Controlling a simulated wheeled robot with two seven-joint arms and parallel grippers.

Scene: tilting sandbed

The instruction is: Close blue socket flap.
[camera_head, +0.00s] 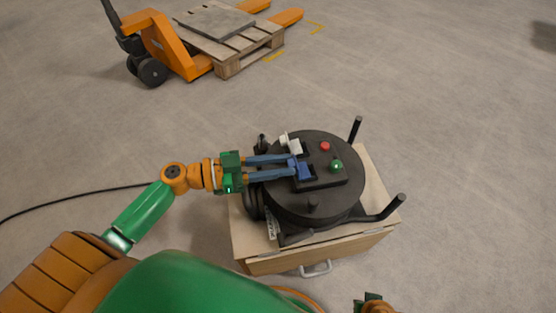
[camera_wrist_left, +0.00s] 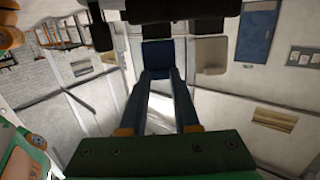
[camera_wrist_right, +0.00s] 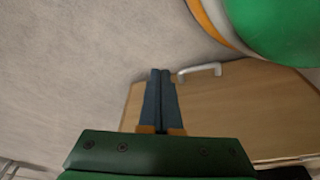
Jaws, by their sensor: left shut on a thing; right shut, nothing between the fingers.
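The blue socket flap (camera_head: 304,168) is on top of the round black machine (camera_head: 285,205), on its left side. My left gripper (camera_head: 294,166) reaches in from the left, its fingers level and shut on the flap's edge. In the left wrist view the blue flap (camera_wrist_left: 157,52) stands at the fingertips, with a white flap (camera_wrist_left: 211,56) beside it. The flap's hinge and the socket behind it are hidden there. My right gripper (camera_wrist_right: 160,75) is shut and empty, beside the wooden box in the right wrist view. Only a bit of it shows at the bottom of the head view.
The machine stands on a wooden box (camera_head: 320,252) with a metal handle (camera_head: 316,270). The white flap (camera_head: 290,144), a red button (camera_head: 325,146) and a green knob (camera_head: 337,166) are close by. Black handles stick out at right. A pallet truck (camera_head: 172,45) stands far back.

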